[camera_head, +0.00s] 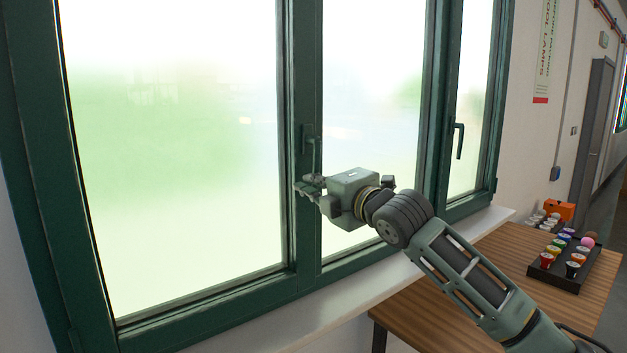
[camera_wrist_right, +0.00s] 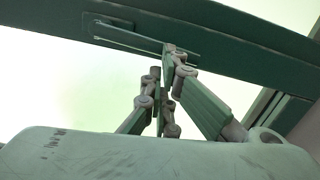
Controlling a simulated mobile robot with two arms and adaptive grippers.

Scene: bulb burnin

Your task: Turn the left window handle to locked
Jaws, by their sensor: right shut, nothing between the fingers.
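The left window handle (camera_head: 311,146) is dark green and sits on the upright frame between the left and middle panes. Its lever points down along the frame. My right gripper (camera_head: 303,187) is shut and empty, just below the lever's lower end in the head view. In the right wrist view the handle (camera_wrist_right: 125,32) shows as a long thin bar along the green frame, and the closed fingers (camera_wrist_right: 165,80) overlap its end. I cannot tell whether they touch it. My left gripper is not in view.
Another window handle (camera_head: 459,140) points down on the frame to the right. A pale sill (camera_head: 340,318) runs under the windows. A wooden table (camera_head: 440,318) at lower right carries a black tray (camera_head: 563,281) of colourful bulbs and an orange box (camera_head: 562,209).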

